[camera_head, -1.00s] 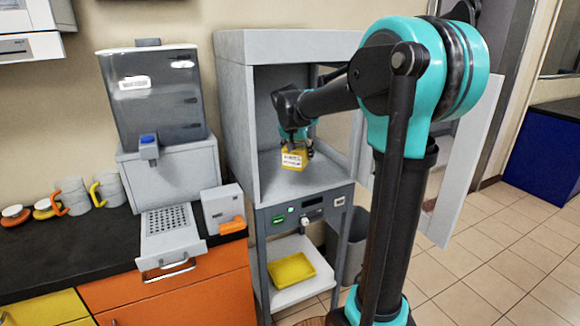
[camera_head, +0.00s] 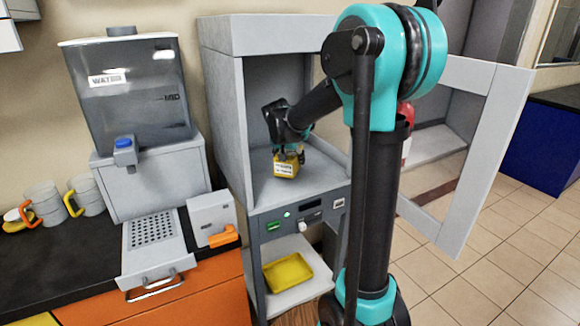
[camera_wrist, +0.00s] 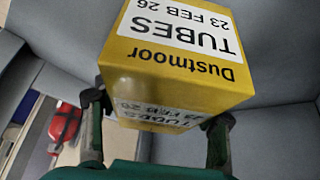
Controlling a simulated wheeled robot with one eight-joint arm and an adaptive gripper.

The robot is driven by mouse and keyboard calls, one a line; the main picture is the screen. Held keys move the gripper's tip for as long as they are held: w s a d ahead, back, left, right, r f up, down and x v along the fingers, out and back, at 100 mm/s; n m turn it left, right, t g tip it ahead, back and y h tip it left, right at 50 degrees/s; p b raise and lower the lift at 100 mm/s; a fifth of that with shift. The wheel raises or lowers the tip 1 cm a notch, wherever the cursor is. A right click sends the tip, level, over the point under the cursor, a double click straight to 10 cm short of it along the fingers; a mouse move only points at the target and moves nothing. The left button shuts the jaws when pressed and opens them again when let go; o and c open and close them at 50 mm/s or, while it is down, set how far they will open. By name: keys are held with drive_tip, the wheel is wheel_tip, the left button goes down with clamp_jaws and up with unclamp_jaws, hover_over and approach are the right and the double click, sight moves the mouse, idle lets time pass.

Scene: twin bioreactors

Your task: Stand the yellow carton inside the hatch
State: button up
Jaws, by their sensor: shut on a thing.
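The yellow carton (camera_head: 286,168) with a white label is between the two fingers of my gripper (camera_head: 288,155). In the wrist view the carton (camera_wrist: 185,85) is large and close, its label reading "TUBES 23 FEB 26" upside down. My gripper (camera_wrist: 158,130) is shut on it from both sides. The hatch is the open-fronted grey cabinet space (camera_head: 305,192); the carton is at its opening, over or on its floor. I cannot tell whether its base touches the floor. The carton looks about upright in the head view.
The hatch's framed door (camera_head: 478,160) stands open at the right, behind my arm. A control panel (camera_head: 300,217) is below the hatch, with a yellow tray (camera_head: 288,273) on a lower shelf. A water dispenser (camera_head: 135,95) stands at left. A red object (camera_head: 405,118) is behind my arm.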

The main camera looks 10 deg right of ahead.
drive_tip(key=shift+f, duration=1.2)
drive_tip(key=shift+f, duration=0.1)
drive_tip(key=o, duration=1.3)
drive_tip(key=v, duration=1.2)
drive_tip(key=s+d+f+n+y, duration=0.1)
drive_tip(key=s+d+f, duration=0.1)
drive_tip(key=s+f, duration=0.4)
drive_tip(key=s+d+f+n+y, duration=0.1)
drive_tip(key=s+d+f+n, duration=0.1)
drive_tip(key=s+f, duration=0.5)
drive_tip(key=s+d+f+n+g, duration=0.1)
drive_tip(key=s+d+f+n, duration=0.1)
drive_tip(key=s+f, duration=0.5)
drive_tip(key=shift+s+f+y, duration=0.15)
drive_tip(key=shift+s+y, duration=0.05)
drive_tip(key=shift+s, duration=1.5)
drive_tip(key=shift+s+f+y, duration=0.1)
drive_tip(key=shift+s+y, duration=0.1)
drive_tip(key=shift+s, duration=1.45)
